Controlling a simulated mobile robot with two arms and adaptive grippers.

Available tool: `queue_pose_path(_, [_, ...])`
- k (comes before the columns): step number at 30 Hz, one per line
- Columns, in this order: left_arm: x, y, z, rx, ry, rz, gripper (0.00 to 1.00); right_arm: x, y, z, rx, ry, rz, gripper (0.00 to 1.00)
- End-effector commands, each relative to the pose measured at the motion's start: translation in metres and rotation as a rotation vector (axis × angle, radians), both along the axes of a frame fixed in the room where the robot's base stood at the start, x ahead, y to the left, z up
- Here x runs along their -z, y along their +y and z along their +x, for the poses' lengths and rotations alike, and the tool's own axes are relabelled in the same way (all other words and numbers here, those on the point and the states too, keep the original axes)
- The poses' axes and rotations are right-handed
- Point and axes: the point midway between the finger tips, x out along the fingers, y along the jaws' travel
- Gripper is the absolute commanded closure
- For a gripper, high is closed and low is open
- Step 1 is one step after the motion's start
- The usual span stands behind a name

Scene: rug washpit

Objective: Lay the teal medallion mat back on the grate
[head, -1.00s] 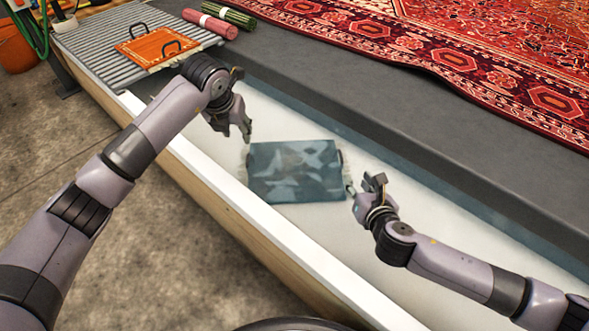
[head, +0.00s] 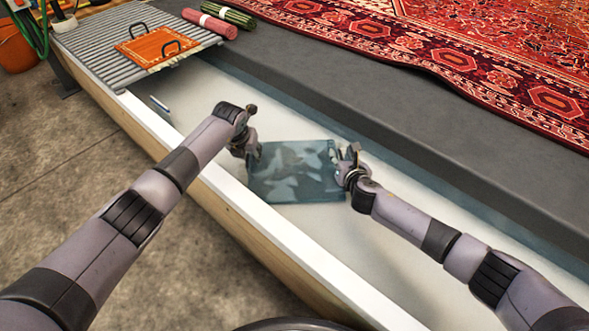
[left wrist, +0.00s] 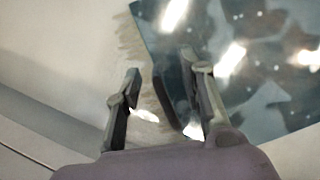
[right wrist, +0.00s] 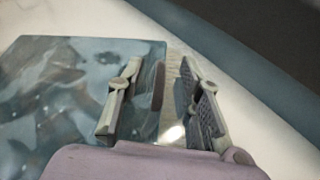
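The teal medallion mat (head: 298,172) lies in the water of the trough, its pattern blurred by glare. My left gripper (head: 252,150) is at its left edge. In the left wrist view, the open fingers (left wrist: 165,100) stand either side of a dark handle (left wrist: 170,92) on that edge. My right gripper (head: 347,158) is at the right edge. In the right wrist view, its open fingers (right wrist: 160,98) stand around the dark handle (right wrist: 158,86) there. Neither gripper visibly closes on a handle. The ribbed grey grate (head: 88,45) spans the trough's far left end.
An orange mat (head: 145,46) with two dark handles lies on the grate. Red and green rolls (head: 210,24) lie beside it on the dark ledge. A large red rug (head: 480,50) covers the ledge behind. The trough's white front rim (head: 250,212) runs along the near side.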

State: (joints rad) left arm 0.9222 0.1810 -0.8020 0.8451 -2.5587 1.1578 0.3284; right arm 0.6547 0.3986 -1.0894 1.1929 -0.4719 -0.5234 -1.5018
Motion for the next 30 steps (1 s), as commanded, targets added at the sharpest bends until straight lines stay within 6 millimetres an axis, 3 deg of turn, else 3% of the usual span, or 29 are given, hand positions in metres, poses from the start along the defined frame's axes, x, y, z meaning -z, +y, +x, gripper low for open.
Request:
queue_pose_path(14, [0.0083, -0.0004, 0.003, 0.001, 0.0, 0.001, 0.64, 0.0029, 0.0014, 0.0082, 0.0, 0.0, 0.0, 0.67])
queue_pose_path(30, [0.0082, -0.0005, 0.0028, 0.001, 0.0, 0.001, 0.98, 0.0031, 0.0012, 0.0078, 0.0, 0.001, 0.0, 1.0])
